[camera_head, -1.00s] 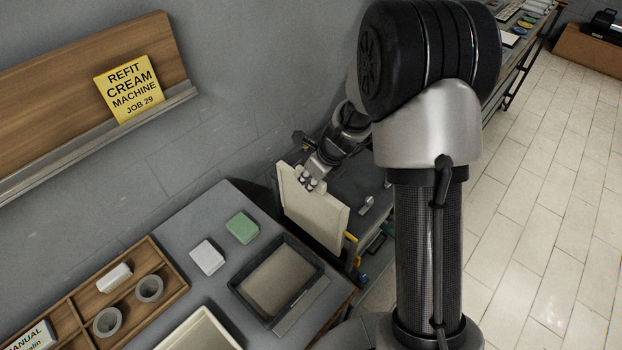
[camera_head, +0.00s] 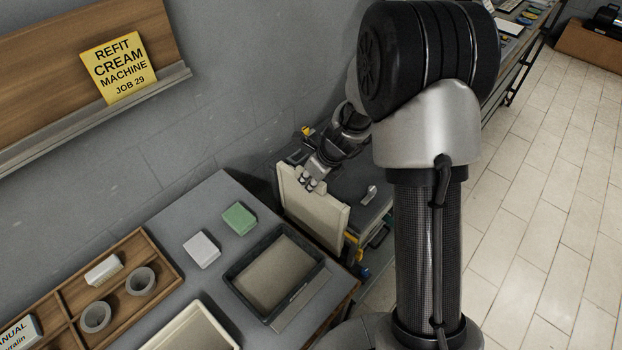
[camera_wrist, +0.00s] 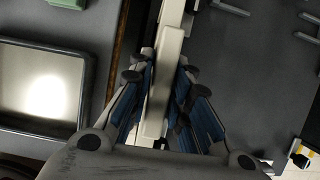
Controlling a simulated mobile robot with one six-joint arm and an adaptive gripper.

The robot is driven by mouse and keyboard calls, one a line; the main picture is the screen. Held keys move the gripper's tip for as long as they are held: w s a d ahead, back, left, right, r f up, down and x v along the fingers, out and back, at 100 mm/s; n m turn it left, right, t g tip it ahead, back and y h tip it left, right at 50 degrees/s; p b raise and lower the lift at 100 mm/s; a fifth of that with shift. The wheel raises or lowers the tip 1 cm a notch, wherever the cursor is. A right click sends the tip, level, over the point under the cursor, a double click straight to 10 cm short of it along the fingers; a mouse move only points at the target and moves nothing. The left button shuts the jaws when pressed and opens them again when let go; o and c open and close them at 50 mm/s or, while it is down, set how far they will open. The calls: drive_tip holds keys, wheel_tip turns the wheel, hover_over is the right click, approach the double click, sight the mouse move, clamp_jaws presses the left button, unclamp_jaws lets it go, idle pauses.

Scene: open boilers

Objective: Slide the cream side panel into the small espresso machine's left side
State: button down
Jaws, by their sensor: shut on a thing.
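The cream side panel (camera_head: 311,212) is a flat upright plate in the head view, standing beyond the near bench's right end. My gripper (camera_head: 311,181) is shut on its top edge. In the wrist view, the panel (camera_wrist: 166,70) runs edge-on between the fingers of my gripper (camera_wrist: 160,85). The small espresso machine cannot be made out with certainty. A dark grey surface with a silver handle (camera_head: 370,195) lies just right of the panel, partly hidden by the panel and my arm. I cannot tell whether the panel touches it.
The near bench (camera_head: 203,215) carries a green block (camera_head: 239,218), a white block (camera_head: 201,250), a dark-rimmed tray (camera_head: 300,301) and a wooden organiser (camera_head: 165,268). A yellow job card (camera_head: 118,67) leans on the wall ledge. Open floor (camera_head: 530,200) lies to the right.

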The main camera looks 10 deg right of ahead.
sight(324, 185)
drive_tip(key=shift+f+b, duration=2)
drive_tip(key=shift+f, duration=0.85)
drive_tip(key=c, duration=1.4)
unclamp_jaws()
drive_tip(key=shift+f, duration=0.1)
drive_tip(key=v, duration=1.2)
drive_tip(key=shift+s, duration=0.1)
